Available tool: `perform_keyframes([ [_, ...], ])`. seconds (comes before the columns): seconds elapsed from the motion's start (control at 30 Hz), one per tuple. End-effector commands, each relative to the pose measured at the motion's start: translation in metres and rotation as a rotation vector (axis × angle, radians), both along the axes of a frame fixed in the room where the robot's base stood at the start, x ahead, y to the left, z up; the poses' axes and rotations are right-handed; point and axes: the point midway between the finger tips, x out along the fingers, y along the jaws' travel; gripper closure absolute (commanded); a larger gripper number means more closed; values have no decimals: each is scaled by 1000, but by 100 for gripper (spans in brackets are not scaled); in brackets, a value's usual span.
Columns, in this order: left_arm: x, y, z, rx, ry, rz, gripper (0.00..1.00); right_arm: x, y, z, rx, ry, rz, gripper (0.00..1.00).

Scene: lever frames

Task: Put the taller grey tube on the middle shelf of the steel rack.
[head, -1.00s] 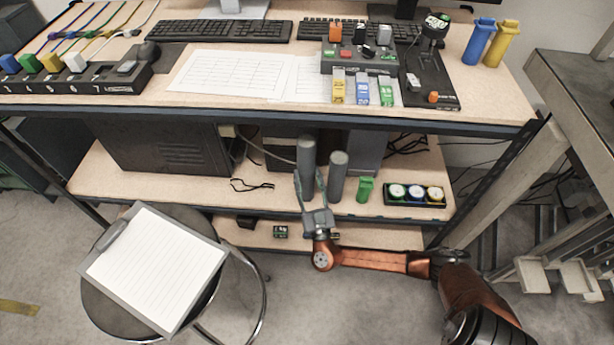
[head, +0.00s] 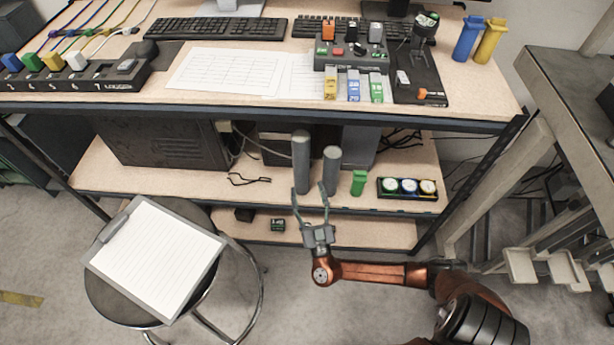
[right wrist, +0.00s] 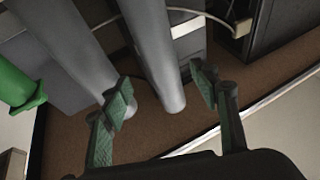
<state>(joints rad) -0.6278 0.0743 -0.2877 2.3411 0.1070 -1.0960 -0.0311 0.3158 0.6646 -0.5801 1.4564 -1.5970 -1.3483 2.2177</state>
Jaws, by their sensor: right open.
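The taller grey tube (head: 301,158) stands upright on the middle shelf (head: 230,190) of the steel rack, left of a shorter grey tube (head: 331,168). My right gripper (head: 309,188) is open and empty in front of the tubes at the shelf's front edge. In the right wrist view the taller tube (right wrist: 153,50) shows between the open fingers (right wrist: 163,88), beyond their tips, and the shorter tube (right wrist: 78,45) is partly behind the left finger. The gripper looks apart from both tubes. My left gripper is not in view.
A green block (head: 358,183) and a black tray (head: 407,188) with round pieces sit right of the tubes. Dark computer cases (head: 165,143) stand behind on the shelf. The tabletop (head: 230,107) overhangs above. A stool (head: 120,300) with a clipboard (head: 155,258) stands front left.

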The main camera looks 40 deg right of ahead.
Motion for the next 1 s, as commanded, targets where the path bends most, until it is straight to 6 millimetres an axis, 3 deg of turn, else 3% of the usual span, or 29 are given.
perform_keyframes([
  [0.23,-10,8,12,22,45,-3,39,-29,17,-13,1,-1,-1,45],
  [0.67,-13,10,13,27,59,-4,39,-39,20,-22,7,21,-17,45],
  [0.77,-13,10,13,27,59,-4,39,-55,10,-42,41,129,-94,45],
  [0.87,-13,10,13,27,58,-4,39,-90,-6,-84,102,357,-216,45],
  [1.0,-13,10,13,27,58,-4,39,-169,-15,-160,215,808,-323,45],
])
